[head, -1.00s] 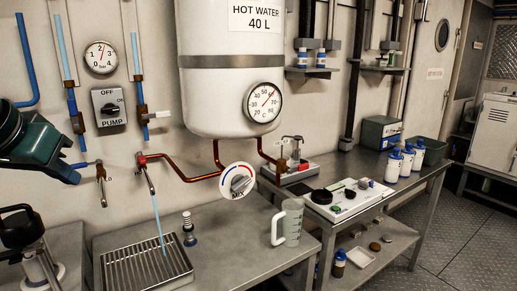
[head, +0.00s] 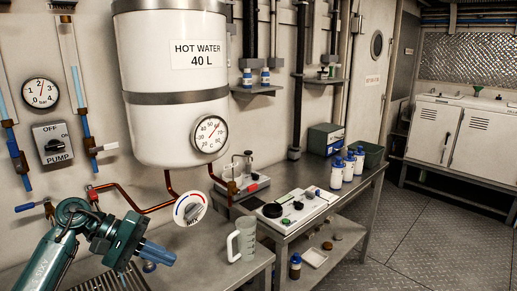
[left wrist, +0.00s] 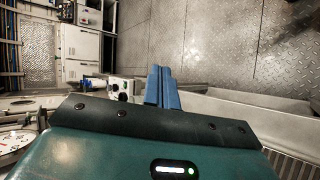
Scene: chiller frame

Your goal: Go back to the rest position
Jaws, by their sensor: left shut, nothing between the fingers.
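My left gripper (head: 158,254) reaches in from the lower left of the head view, in front of the drip grate and the tap. Its blue fingers are closed together with nothing between them. They also show shut in the left wrist view (left wrist: 163,88), with the floor beyond. The gripper covers the tap's spout and part of the grate. My right gripper is in neither view.
A measuring jug (head: 242,240) stands on the steel bench right of my left gripper. The mixing dial (head: 190,208) and the white water heater (head: 172,90) are behind it. White bottles (head: 337,174) stand on the far bench. The floor (head: 440,230) at right is clear.

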